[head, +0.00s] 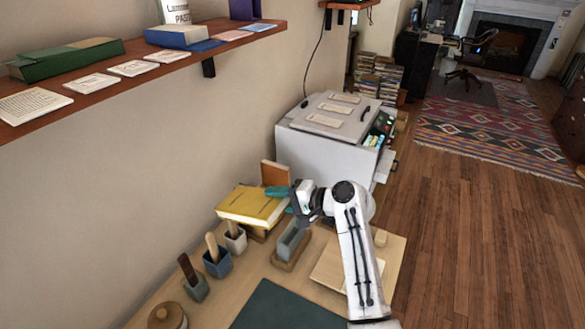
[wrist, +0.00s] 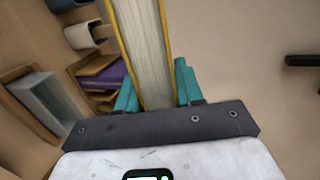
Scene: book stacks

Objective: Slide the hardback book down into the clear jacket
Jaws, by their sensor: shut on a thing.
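The hardback book (head: 250,206) has a yellow cover and is held roughly level above the workbench in the head view. In the wrist view its pale page block and yellow cover edges (wrist: 147,40) run up between the teal fingers.
Tool pots (head: 217,258) with wooden handles stand left of the jacket. A brown upright board (head: 274,173) stands behind the book. A dark green mat (head: 287,308) lies at the front. A wall shelf (head: 150,78) hangs at upper left.

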